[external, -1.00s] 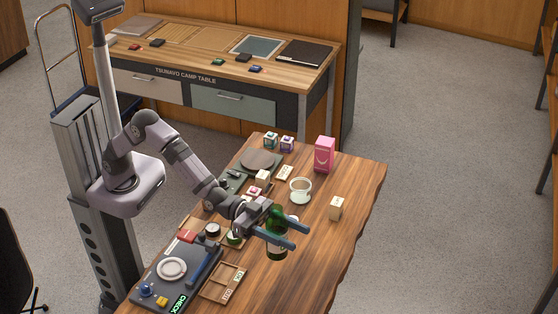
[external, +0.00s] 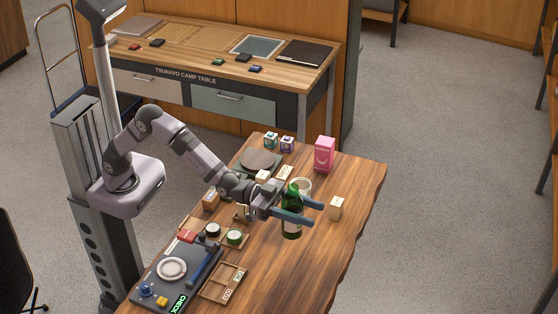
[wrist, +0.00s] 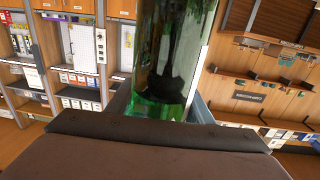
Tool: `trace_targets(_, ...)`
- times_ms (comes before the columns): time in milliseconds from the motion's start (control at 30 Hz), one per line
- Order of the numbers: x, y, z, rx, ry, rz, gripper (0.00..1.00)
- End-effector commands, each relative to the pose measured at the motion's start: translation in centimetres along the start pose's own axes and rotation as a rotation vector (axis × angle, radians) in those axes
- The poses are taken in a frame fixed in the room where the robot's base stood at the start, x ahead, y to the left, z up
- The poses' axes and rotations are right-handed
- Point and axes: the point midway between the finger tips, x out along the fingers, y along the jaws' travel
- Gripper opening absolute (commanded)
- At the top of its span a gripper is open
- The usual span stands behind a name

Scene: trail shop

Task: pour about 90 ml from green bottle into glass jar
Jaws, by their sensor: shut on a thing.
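I cannot tell how much is in the jar, or whether the bottle's base touches the table.
A pink box (external: 324,154) stands behind the jar, and a small cream block (external: 336,208) to the right. A wooden divided tray (external: 223,284) and a grey panel (external: 190,255) lie at the front left. The table's right side is mostly clear.

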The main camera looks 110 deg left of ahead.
Motion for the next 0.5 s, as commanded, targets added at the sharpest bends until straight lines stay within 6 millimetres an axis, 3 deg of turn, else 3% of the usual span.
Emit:
trace_targets(100,0.0,-4.2,-0.6,0.0,0.005,-0.059,0.18)
trace_targets(500,-2.1,-17.3,-1.1,0.0,0.002,-0.246,0.18)
